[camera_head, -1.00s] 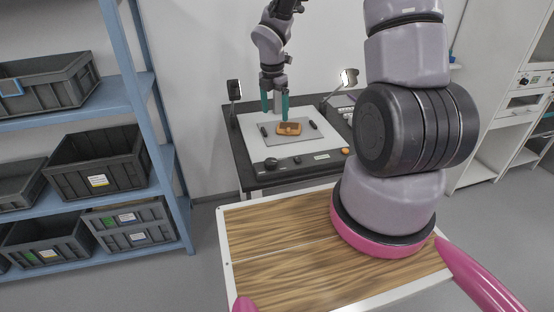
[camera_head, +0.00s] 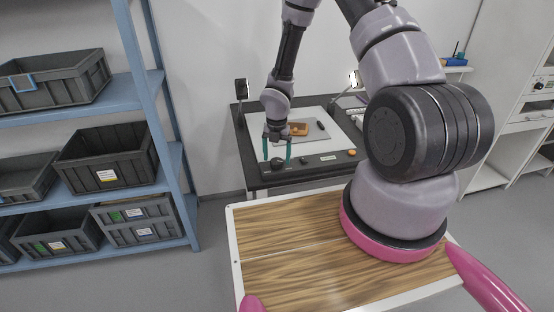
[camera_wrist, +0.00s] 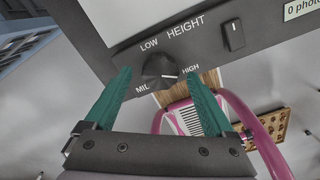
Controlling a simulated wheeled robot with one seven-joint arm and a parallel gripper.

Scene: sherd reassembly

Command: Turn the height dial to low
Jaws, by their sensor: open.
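The height dial (camera_wrist: 158,66) is a round black knob on the dark front panel, ringed by the words LOW, MID and HIGH in the wrist view. A pale mark on it appears to point toward the HIGH side. The dial (camera_head: 277,163) also shows at the left of the station's front edge in the head view. My gripper (camera_wrist: 158,76) is open, with one teal finger on each side of the dial. In the head view my gripper (camera_head: 277,159) points down at the dial. I cannot tell whether the fingers touch it.
A small switch (camera_wrist: 233,34) and a display (camera_wrist: 301,8) sit right of the dial. A brown sherd (camera_head: 299,129) and a dark bar (camera_head: 321,125) lie on the white plate behind. An orange button (camera_head: 352,152) is at the panel's right. Shelves with grey bins (camera_head: 107,157) stand left.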

